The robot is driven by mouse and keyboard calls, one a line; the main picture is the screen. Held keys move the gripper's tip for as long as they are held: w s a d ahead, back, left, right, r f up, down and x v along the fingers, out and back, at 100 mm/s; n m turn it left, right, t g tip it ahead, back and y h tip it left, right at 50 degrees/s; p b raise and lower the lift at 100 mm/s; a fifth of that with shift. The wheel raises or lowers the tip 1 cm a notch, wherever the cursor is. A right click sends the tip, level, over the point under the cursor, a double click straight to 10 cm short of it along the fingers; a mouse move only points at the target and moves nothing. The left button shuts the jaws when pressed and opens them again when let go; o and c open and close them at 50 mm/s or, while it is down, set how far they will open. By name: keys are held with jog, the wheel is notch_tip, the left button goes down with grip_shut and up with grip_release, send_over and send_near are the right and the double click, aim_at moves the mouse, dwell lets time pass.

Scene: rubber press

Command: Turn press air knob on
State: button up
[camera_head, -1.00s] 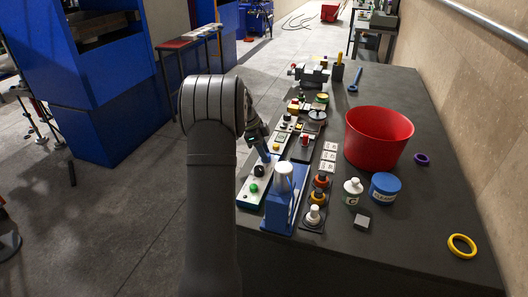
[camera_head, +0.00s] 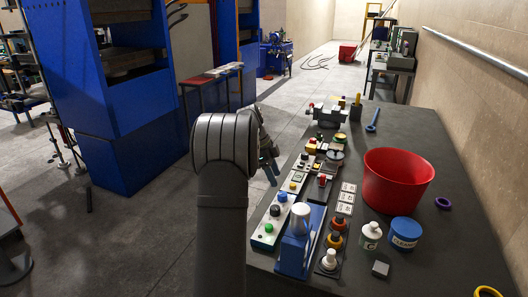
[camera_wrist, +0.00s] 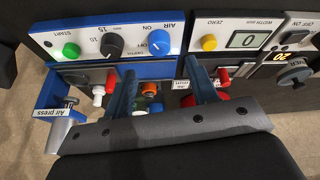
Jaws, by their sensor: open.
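The press air knob (camera_wrist: 159,43) is a round blue knob on the white press control panel (camera_wrist: 80,39). It is beside the words AIR and ON; I cannot tell which way it is turned. It also shows in the head view (camera_head: 282,197), on the panel (camera_head: 262,239) at the table's left edge. My gripper (camera_wrist: 159,66) is open and empty in the wrist view, its two blue fingers apart, with the blue knob beyond and between the tips. In the head view my gripper (camera_head: 269,182) hangs just left of the panel, apart from the knob.
On the panel are a black dial (camera_wrist: 112,46) and a green START button (camera_wrist: 71,50). The blue air press (camera_head: 301,240) stands right of it. A gauge box with a yellow button (camera_wrist: 209,42) adjoins the panel. A red bin (camera_head: 395,181) stands farther right.

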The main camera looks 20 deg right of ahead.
aim_at(282, 193)
jog(key=v, duration=1)
jog(key=x, duration=1.7)
